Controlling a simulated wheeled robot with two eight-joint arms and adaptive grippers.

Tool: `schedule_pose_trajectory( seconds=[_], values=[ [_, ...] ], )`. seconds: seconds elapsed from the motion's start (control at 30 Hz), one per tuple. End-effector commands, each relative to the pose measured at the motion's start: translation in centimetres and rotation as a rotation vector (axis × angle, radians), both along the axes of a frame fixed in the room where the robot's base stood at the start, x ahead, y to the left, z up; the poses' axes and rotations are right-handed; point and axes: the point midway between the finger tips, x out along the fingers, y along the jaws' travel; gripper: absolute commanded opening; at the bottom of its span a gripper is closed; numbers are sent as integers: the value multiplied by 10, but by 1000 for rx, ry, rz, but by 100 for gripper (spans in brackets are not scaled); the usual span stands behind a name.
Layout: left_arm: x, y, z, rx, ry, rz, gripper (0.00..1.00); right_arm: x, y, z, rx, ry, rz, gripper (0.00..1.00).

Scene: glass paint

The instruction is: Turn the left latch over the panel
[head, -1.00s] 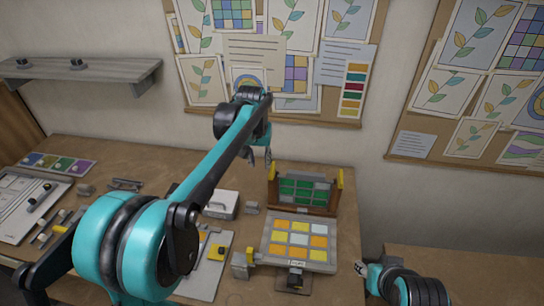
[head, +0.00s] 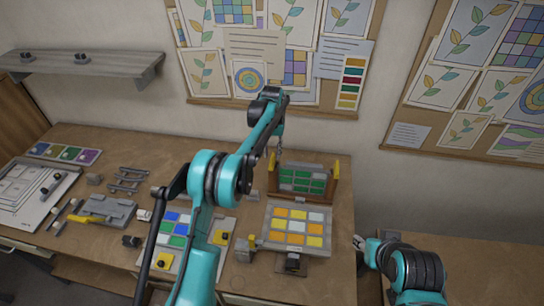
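A panel with green panes (head: 302,181) stands tilted in a brown wooden rack (head: 300,198) at the back right of the bench. The yellow left latch (head: 271,165) stands upright at the rack's left end, and a matching yellow right latch (head: 337,168) stands at the other end. My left gripper (head: 281,160) points down just right of the left latch, near the panel's upper left corner. Its fingers look close together, and I cannot tell whether they touch the latch. My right gripper (head: 359,242) is low at the bench's right edge, away from the rack; its opening is too small to judge.
A second panel with yellow, orange and white panes (head: 297,229) lies in front of the rack on a stand. A grey block (head: 245,249) sits left of it. My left arm covers part of a board with coloured panes (head: 175,232). A grey shelf (head: 85,63) hangs at upper left.

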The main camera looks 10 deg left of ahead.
Motion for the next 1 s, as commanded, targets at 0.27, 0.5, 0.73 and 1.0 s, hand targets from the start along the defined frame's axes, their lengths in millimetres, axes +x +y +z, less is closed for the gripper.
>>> schedule_pose_trajectory(
  seconds=[0.27, 0.5, 0.73, 1.0],
  values=[
    [0, 0, -29, 0, 0, 0, 31, 0, 0, 2, 0, 0, 0, 40],
    [0, 0, -31, 0, 0, 0, 31, 0, 0, 2, 0, 0, 0, 40],
    [0, 0, -31, 0, -1, 0, 0, 0, 0, 2, 0, 0, 0, 40],
    [0, 0, -31, 0, -1, 11, 0, 0, 0, 1, 0, 0, 0, 40]
  ],
)
